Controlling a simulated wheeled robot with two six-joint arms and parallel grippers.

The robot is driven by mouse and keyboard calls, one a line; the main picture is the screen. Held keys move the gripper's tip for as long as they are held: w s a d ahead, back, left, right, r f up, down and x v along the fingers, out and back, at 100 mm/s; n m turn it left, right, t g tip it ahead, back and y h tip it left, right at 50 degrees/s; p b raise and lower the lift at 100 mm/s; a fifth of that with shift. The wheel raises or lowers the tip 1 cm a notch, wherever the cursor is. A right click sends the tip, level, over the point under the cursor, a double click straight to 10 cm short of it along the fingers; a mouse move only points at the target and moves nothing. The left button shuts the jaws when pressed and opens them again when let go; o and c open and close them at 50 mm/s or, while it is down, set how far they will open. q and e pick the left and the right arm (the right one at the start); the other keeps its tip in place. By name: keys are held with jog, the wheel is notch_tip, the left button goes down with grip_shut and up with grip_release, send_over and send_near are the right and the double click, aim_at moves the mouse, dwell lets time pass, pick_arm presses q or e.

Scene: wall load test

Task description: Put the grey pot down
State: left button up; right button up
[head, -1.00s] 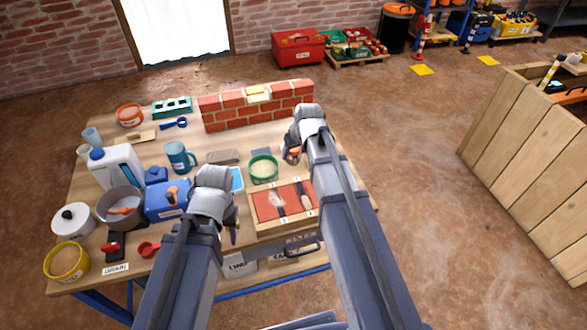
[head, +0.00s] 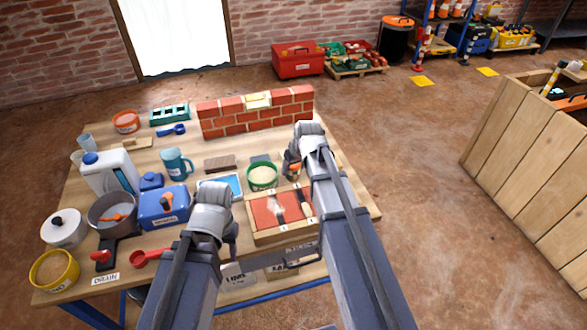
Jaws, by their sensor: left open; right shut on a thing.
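My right gripper (head: 291,172) is shut on a small grey thing with a bit of orange, probably the grey pot (head: 288,161). The wrist and fingers hide most of it. It is just right of a green-rimmed tub (head: 262,178), behind a shallow wooden box with a red inside (head: 255,236). I cannot tell whether its bottom touches the table. My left gripper (head: 234,240) is open and empty, left of the wooden box. A larger grey pan (head: 100,222) with an orange utensil in it stands apart on the table's left side.
A low brick wall (head: 240,122) stands at the back of the table. A blue box (head: 165,208), a white jug (head: 108,176), a blue mug (head: 176,165) and a yellow tub (head: 55,270) crowd the left. Bare tabletop (head: 335,190) shows at the right edge.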

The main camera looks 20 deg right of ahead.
jog(key=o, duration=1.1)
jog(key=shift+f, duration=0.1)
jog(key=shift+o, duration=0.2)
jog(key=a+p+v, duration=0.1)
jog(key=p+v, duration=1.1)
jog(key=s+a+g+h, duration=0.1)
jog(key=s+a+g, duration=0.1)
jog(key=s+a, duration=0.4)
jog(key=s+a+f+n+g+h, duration=0.1)
jog(key=s+a+g, duration=0.2)
jog(key=s+a, duration=0.4)
jog(key=s, duration=0.6)
jog(key=shift+n, duration=0.3)
jog(key=shift+a, duration=0.1)
notch_tip(320, 180, up, 13)
jog(key=p, duration=1.2)
jog(key=shift+f, duration=0.2)
